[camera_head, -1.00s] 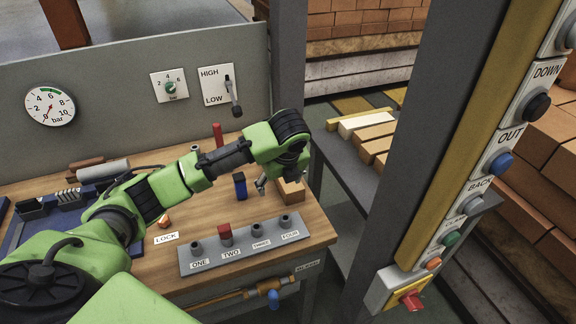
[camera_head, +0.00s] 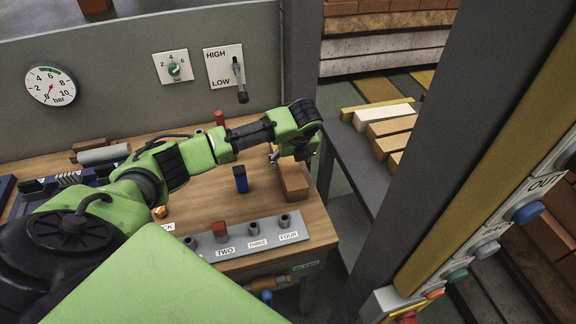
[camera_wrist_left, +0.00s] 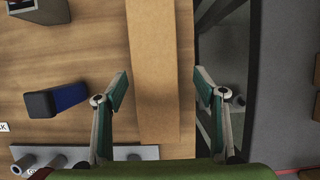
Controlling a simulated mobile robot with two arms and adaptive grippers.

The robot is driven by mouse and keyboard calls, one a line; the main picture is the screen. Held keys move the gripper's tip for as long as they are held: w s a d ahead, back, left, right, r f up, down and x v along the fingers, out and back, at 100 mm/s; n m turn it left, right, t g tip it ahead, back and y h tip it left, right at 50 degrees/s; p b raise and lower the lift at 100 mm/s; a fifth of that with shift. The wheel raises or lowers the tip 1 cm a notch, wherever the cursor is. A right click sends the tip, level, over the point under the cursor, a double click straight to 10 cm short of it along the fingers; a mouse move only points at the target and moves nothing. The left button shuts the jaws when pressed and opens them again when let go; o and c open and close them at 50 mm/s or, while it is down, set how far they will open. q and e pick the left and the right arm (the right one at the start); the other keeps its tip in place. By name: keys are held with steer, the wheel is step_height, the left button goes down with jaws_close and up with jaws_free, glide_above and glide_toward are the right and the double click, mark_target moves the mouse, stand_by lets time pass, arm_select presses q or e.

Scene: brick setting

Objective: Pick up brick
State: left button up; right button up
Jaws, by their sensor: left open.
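A brown brick (camera_head: 294,186) lies on the wooden workbench near its right edge. In the left wrist view the brick (camera_wrist_left: 155,115) runs lengthwise up the picture. My left gripper (camera_wrist_left: 162,90) is open, with one finger on each side of the brick's outline and a gap on both sides. In the head view the gripper (camera_head: 290,157) is at the far end of this brick, partly hidden by my wrist. Whether the fingertips reach down beside the brick is unclear. My right gripper is not in view.
A blue block with a dark top (camera_head: 240,180) stands left of the brick. A grey strip of labelled pegs (camera_head: 262,238) is along the bench front. More bricks (camera_head: 391,126) lie on a side shelf to the right.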

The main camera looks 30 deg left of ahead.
mark_target(288, 162)
arm_select(q)
steer(key=shift+a+f+p, duration=0.3)
steer(key=shift+f, duration=0.2)
steer(key=shift+a+f+p, duration=0.25)
steer(key=shift+f+p, duration=0.05)
steer(key=shift+f, duration=0.2)
steer(key=shift+x, duration=1.35)
steer(key=shift+d, duration=0.1)
steer(key=c, duration=1.4)
steer(key=shift+r, duration=0.15)
steer(key=c, duration=0.4)
steer(key=shift+o, duration=0.2)
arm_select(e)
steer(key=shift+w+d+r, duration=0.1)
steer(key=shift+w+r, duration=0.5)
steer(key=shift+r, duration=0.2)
arm_select(q)
steer(key=shift+w+r, duration=0.1)
